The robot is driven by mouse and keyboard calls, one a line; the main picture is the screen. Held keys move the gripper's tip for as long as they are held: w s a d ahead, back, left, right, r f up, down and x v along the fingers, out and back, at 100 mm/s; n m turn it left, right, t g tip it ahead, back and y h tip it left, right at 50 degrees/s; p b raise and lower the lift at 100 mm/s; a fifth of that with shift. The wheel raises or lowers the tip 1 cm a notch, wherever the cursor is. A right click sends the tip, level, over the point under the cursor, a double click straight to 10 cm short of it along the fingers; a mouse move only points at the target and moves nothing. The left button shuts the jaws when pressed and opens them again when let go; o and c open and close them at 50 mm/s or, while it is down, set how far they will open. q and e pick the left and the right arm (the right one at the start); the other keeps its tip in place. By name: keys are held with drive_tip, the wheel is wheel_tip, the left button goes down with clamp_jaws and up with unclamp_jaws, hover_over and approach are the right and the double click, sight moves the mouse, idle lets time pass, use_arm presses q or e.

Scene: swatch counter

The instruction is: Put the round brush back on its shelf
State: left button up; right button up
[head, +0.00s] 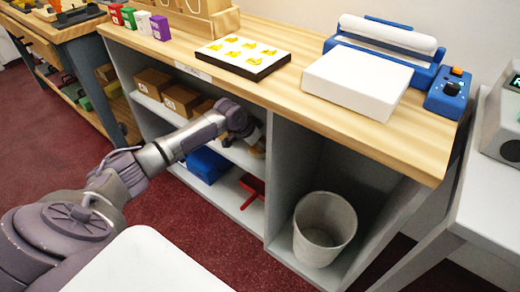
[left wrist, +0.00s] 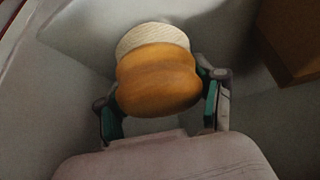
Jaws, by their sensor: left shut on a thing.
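The round brush (left wrist: 158,78) has an orange-brown rounded wooden body and a pale bristle end. In the left wrist view it sits between the two fingers of my left gripper (left wrist: 162,104), which is shut on it. In the head view my left gripper (head: 250,132) reaches into the upper shelf bay of the counter. The brush is mostly hidden there by my wrist. The upper shelf (head: 237,156) is grey and carries cardboard boxes to the left of the gripper. Whether the brush touches the shelf cannot be told. My right gripper is not in view.
Cardboard boxes (head: 181,99) stand left of my gripper; a brown box edge (left wrist: 292,40) shows in the wrist view. A divider and a grey bin (head: 324,228) lie to the right. The wooden countertop (head: 290,92) overhangs.

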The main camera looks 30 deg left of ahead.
use_arm(q)
drive_tip(key=shift+f, duration=0.75)
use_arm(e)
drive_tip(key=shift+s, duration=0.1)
use_arm(q)
drive_tip(key=o, duration=1.2)
drive_tip(key=shift+f, duration=0.1)
drive_tip(key=shift+s+a+r, duration=0.1)
drive_tip(key=shift+s+r, duration=0.1)
drive_tip(key=shift+r, duration=0.3)
drive_tip(key=p+v, duration=0.3)
drive_tip(key=v, duration=0.8)
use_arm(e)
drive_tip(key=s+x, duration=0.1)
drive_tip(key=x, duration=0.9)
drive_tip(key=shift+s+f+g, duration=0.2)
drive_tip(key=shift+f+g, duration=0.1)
